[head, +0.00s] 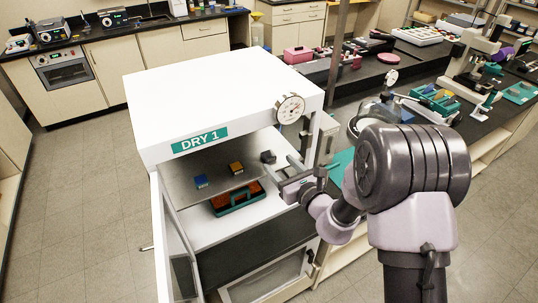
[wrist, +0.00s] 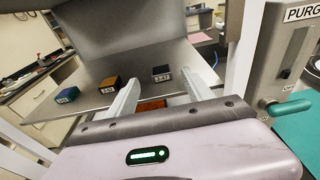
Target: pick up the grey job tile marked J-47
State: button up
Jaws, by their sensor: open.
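A small grey block (head: 268,157) sits on the upper shelf of the DRY 1 cabinet, at the right of a row of blocks. In the wrist view the grey block (wrist: 161,70) shows a pale label on its front, too small to read. My gripper (head: 284,171) is at the cabinet's open front, close to the grey block. In the wrist view my gripper (wrist: 160,78) is open and empty, and the grey block appears between its fingertips, apparently a little beyond them.
A brown-orange block (head: 236,167) and a blue block (head: 201,181) stand left of the grey one on the shelf (head: 180,193). A green tray (head: 221,212) lies below. The open door (head: 177,240) is at left. A purge valve with a green handle (wrist: 290,106) is right.

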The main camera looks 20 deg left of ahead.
aim_at(270, 156)
jog(key=x, duration=0.6)
jog(key=shift+w+a+f, duration=0.1)
jog(key=shift+f, duration=0.15)
grip_shut()
notch_tip(270, 156, up, 4)
jog(key=shift+f, duration=0.1)
jog(key=s+a+r, duration=0.1)
jog(key=s+a, duration=0.2)
jog(key=s, duration=1.2)
jog(key=shift+s+a+p, duration=0.15)
jog(key=shift+s+p, duration=0.2)
jog(key=shift+p, duration=0.05)
jog(key=shift+r, duration=0.15)
jog(key=c, duration=0.9)
grip_release()
grip_shut()
